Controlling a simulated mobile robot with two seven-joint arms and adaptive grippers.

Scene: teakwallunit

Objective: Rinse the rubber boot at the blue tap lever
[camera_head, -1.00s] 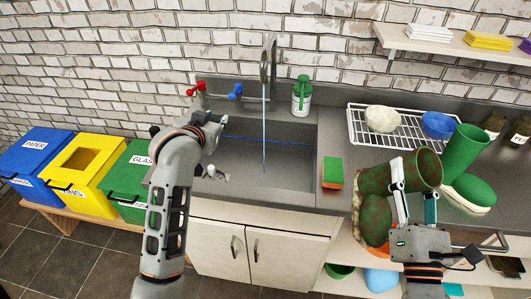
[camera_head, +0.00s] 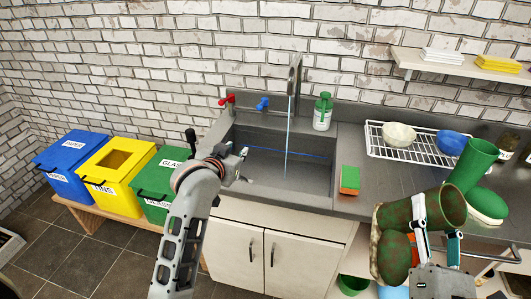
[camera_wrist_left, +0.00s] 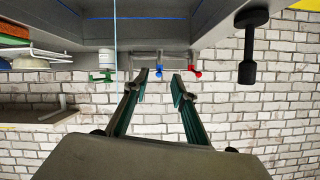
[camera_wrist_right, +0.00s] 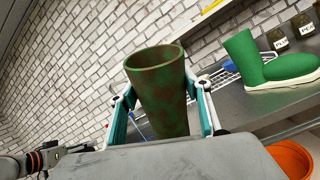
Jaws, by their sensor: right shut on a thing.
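The muddy rubber boot (camera_head: 392,255), green with brown dirt, is in my right gripper (camera_head: 437,225), which is shut on its shaft. It hangs tilted in front of the counter, right of the sink. The shaft fills the middle of the right wrist view (camera_wrist_right: 160,85). The blue tap lever (camera_head: 262,104) is on the wall behind the sink, beside the red lever (camera_head: 227,99). A thin stream of water (camera_head: 288,135) falls from the tap (camera_head: 296,72) into the sink (camera_head: 310,175). My left gripper (camera_wrist_left: 158,82) is open and empty over the sink's left side, with the blue lever (camera_wrist_left: 158,72) beyond its fingers.
A clean green boot (camera_head: 470,168) stands on the counter near the dish rack (camera_head: 375,140) with bowls. A sponge (camera_head: 349,180) lies right of the sink, a green-topped bottle (camera_head: 322,112) behind it. Blue, yellow and green bins (camera_head: 158,185) stand at the left.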

